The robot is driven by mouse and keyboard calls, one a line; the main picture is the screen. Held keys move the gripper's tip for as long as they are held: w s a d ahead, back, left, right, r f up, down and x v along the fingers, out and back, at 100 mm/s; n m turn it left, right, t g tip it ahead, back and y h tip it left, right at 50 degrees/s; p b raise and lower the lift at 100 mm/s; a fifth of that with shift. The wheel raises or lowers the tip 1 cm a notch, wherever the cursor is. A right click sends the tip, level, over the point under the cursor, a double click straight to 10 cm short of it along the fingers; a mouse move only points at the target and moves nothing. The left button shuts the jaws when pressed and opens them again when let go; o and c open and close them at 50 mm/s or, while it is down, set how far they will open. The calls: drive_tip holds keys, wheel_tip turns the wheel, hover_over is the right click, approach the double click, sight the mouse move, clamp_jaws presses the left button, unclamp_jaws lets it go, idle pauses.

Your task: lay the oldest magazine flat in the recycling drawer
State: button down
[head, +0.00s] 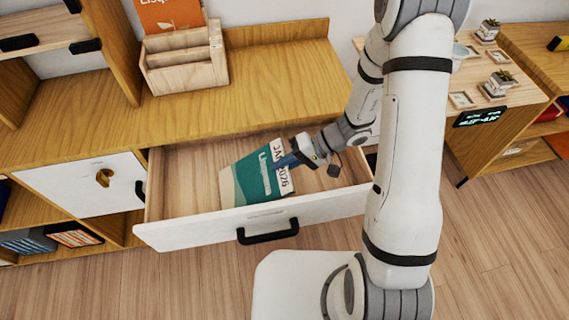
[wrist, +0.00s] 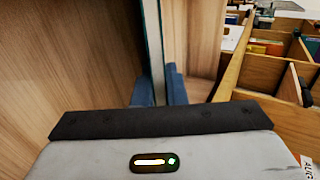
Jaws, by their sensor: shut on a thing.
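The teal magazine (head: 259,176), with a cream lower corner and a white strip reading "JAN 2026", is inside the outline of the open drawer (head: 180,232). My gripper (head: 288,160) is shut on its right edge with blue fingers. In the wrist view the magazine (wrist: 153,40) shows edge-on as a thin teal strip between the fingers (wrist: 158,92). It looks tilted rather than flat. I cannot tell whether its lower edge touches the drawer floor. An orange magazine (head: 170,13) stands in the wooden holder (head: 187,75) on the cabinet top.
The drawer's white front has a black handle (head: 268,233). Drawer floor shows bare around the magazine. A white door (head: 82,186) with a cutout is left, above a shelf of magazines (head: 73,235). A side table (head: 520,92) with small plants stands right.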

drive_tip(key=shift+f, duration=0.15)
drive_tip(key=c, duration=1.4)
unclamp_jaws()
drive_tip(key=v, duration=0.8)
drive_tip(key=shift+a, duration=0.1)
drive_tip(key=s+d+r+m+t+h+p, duration=0.1)
drive_tip(key=s+d+r+h, duration=0.2)
drive_tip(key=r, duration=0.4)
drive_tip(key=s+d+r+t+h+p, duration=0.2)
drive_tip(key=s+d+r+h, duration=0.2)
drive_tip(key=r, duration=0.4)
drive_tip(key=s+d+r+m+t+h+p, duration=0.1)
drive_tip(key=s+d+r+t+h+p, duration=0.1)
drive_tip(key=r, duration=0.6)
drive_tip(key=shift+s+d+r+m+h, duration=0.15)
drive_tip(key=shift+s+d+m+h, duration=0.15)
drive_tip(key=shift+s+d+h, duration=0.65)
